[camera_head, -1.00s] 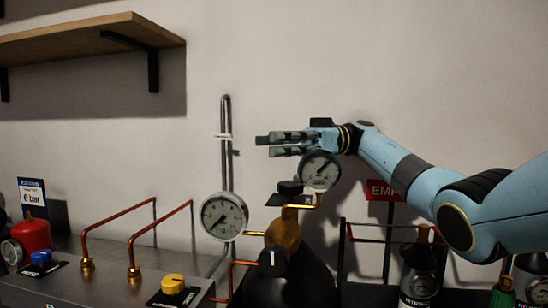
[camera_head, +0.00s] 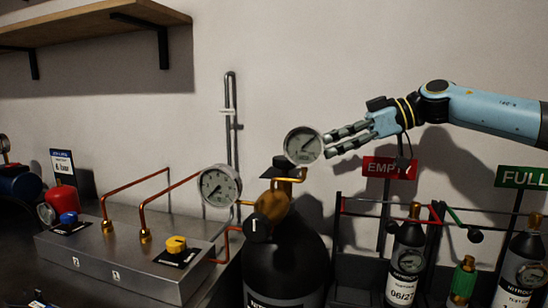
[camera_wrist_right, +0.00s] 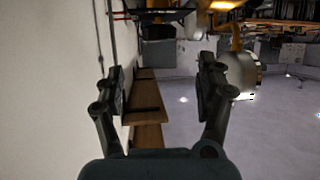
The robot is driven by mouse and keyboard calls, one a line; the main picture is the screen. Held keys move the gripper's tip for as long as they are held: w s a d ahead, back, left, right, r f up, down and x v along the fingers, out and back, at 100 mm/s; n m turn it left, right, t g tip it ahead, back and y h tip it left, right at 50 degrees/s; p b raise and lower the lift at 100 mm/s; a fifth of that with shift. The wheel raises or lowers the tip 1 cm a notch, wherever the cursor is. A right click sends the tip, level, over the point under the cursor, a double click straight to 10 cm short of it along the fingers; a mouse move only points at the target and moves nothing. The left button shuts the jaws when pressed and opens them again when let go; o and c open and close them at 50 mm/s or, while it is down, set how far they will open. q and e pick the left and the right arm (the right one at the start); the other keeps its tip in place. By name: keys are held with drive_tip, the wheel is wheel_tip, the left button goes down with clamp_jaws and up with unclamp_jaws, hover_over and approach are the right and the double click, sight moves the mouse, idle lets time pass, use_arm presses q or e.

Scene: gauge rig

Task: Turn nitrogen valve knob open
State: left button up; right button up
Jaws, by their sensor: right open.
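A large black cylinder (camera_head: 287,262) stands right of the bench, its label partly cut off at the bottom edge. A brass regulator (camera_head: 273,206) carries this gauge, a lower gauge (camera_head: 220,186) and a black knob with a white mark (camera_head: 258,228). My right gripper (camera_head: 329,144) is open and empty, its fingertips just right of the upper gauge. In the right wrist view, the open fingers (camera_wrist_right: 161,88) have nothing between them. My left gripper is not in view.
A metal bench panel (camera_head: 130,262) with copper pipes and a yellow knob (camera_head: 176,244) lies at left. Right of the cylinder stands a rack with smaller bottles (camera_head: 405,262) under an EMPTY sign (camera_head: 389,168) and a FULL sign (camera_head: 522,177).

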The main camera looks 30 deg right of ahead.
sight(285, 157)
drive_tip(key=x, duration=1)
drive_tip(key=shift+w+a+p, duration=0.1)
drive_tip(key=shift+p, duration=0.2)
drive_tip(key=shift+w+a+f, duration=0.15)
drive_tip(key=shift+f, duration=0.05)
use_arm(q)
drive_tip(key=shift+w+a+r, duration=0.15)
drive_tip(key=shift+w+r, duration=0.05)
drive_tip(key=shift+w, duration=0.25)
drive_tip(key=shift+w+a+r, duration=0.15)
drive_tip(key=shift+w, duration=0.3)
